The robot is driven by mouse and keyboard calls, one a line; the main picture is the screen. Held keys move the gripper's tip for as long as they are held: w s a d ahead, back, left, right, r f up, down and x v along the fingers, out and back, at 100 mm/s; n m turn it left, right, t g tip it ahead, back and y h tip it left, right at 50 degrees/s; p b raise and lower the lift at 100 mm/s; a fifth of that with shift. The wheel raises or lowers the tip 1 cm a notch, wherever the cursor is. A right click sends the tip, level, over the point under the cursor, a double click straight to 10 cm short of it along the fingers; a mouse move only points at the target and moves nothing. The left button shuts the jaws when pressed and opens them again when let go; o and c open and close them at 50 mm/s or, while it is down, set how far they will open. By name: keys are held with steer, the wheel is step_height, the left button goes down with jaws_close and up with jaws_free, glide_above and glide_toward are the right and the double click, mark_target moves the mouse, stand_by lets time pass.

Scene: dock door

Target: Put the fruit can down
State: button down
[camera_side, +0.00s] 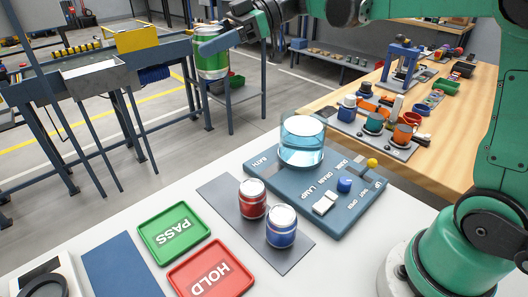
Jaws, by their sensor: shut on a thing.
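A green can (211,67) with a pale band and a silver top hangs high in the upper middle of the side view. It looks upright and appears to be the fruit can, though its label is too small to read. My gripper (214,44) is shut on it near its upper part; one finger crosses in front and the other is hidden. A red can (253,200) and a blue can (281,228) stand upright on a dark grey mat (226,208) on the white table. The held can is well clear of them.
A green PASS tray (174,232) and a red HOLD tray (211,270) lie empty at the front. A blue panel (352,212) carries a glass water bath (302,141), switches and a yellow-knobbed lever (372,163). A scale (45,284) sits bottom left.

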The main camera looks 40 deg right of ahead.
steer(key=s+a+f+n+g, duration=0.1)
steer(key=a+f+n+g, duration=0.1)
steer(key=a, duration=0.5)
steer(key=s+a+f+n+g, duration=0.2)
steer(key=a+f+g, duration=0.1)
steer(key=a, duration=0.4)
glide_above(173, 231)
step_height(173, 231, down, 15)
steer(key=shift+y, duration=0.4)
steer(key=shift+f, duration=2.3)
steer(key=shift+f, duration=0.1)
jaws_free()
